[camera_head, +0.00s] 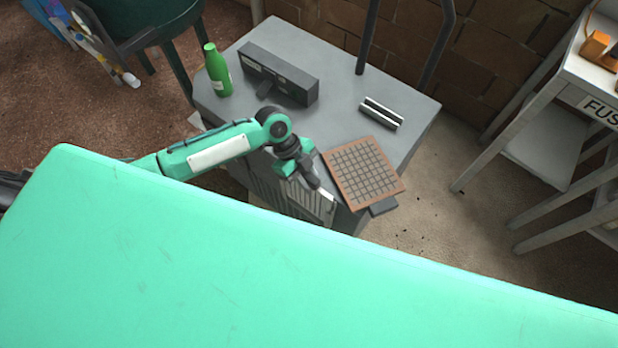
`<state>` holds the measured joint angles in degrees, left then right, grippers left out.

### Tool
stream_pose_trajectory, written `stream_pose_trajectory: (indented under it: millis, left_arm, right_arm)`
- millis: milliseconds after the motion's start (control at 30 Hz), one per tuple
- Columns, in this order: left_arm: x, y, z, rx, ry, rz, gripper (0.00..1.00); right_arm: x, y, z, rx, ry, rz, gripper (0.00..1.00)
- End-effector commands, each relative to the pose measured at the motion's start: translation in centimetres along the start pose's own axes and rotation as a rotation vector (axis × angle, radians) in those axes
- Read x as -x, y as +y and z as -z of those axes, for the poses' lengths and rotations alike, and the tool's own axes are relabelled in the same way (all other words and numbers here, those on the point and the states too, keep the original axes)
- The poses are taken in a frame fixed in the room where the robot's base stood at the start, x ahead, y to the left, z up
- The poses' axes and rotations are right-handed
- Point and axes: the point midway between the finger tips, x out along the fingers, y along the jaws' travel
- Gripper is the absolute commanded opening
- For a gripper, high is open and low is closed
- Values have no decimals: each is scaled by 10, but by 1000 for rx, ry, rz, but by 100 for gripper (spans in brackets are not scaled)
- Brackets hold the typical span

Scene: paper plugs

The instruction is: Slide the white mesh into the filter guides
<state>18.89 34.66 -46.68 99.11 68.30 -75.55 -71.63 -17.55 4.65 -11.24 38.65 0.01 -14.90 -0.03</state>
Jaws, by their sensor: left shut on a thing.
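My left gripper (317,187) is shut, at the front of a grey cabinet. A small pale white piece (328,197) shows at its fingertips, seen nearly edge-on; I cannot make out a weave, but it may be the white mesh. A brown-framed panel with a dark grid (362,172) lies flat at the cabinet's front right corner, right of the gripper. A pair of parallel dark and white rails (381,113), which look like the filter guides, sits on the cabinet top behind that panel. My right gripper is not in view.
The grey cabinet top (335,95) also holds a green bottle (217,70) and a long dark box (278,75). Dark posts (367,38) rise behind it. A white table (590,80) stands at right. My own teal body hides the lower view.

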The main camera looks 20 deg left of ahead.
Motion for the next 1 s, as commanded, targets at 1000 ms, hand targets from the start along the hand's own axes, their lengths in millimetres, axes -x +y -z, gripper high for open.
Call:
stream_pose_trajectory:
  millis: [1000]
  left_arm:
    - [-20,0,-12,0,0,0,0]
  right_arm:
    - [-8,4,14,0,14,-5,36]
